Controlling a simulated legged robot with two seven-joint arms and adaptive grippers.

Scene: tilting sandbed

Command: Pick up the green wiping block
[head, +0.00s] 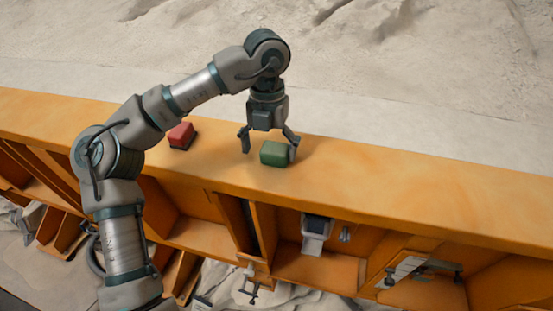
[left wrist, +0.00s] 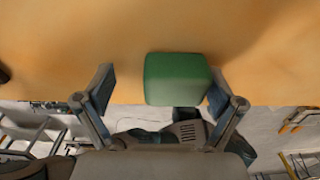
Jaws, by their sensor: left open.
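The green wiping block (head: 274,154) lies on the orange ledge below my left gripper (head: 270,147) in the head view. The gripper is open, with its fingers pointing down and spread on either side of the block. The left wrist view shows the green block (left wrist: 177,79) between the open fingers of the left gripper (left wrist: 158,90). The block sits close to the right finger there, and a wide gap separates it from the left finger. I cannot tell whether the right finger touches it. My right gripper is in neither view.
A red block (head: 181,135) lies on the orange ledge (head: 400,187) to the left, behind my forearm. Orange compartments with fittings (head: 316,232) lie below the ledge's front edge. Pale sandy ground (head: 420,70) lies beyond. The ledge right of the green block is clear.

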